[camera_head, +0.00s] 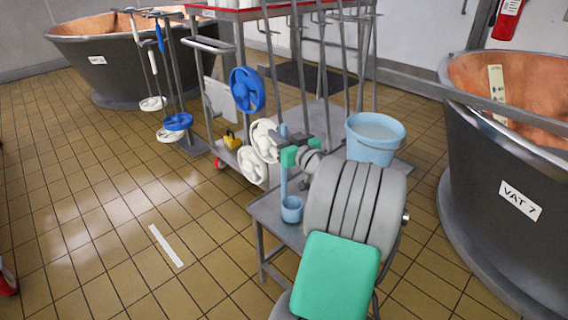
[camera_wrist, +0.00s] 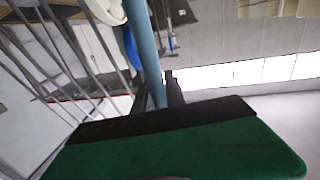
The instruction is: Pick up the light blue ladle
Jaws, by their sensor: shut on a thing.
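The light blue ladle (camera_head: 284,178) hangs upright, its long handle rising from a small round cup at the bottom. My gripper (camera_head: 286,146) is shut on the upper part of the handle. In the wrist view, the ladle's handle (camera_wrist: 147,55) runs between the dark fingers of my gripper (camera_wrist: 158,92). The cup shows just over the grey metal shelf (camera_head: 268,212); I cannot tell whether it touches it. The wrist view does not show the cup.
A light blue bucket (camera_head: 374,140) stands on the shelf to the right. White and blue discs on rods (camera_head: 246,90) hang from the rack behind. Copper vats stand at the right (camera_head: 510,170) and back left (camera_head: 90,60). The tiled floor (camera_head: 110,210) at left is mostly clear.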

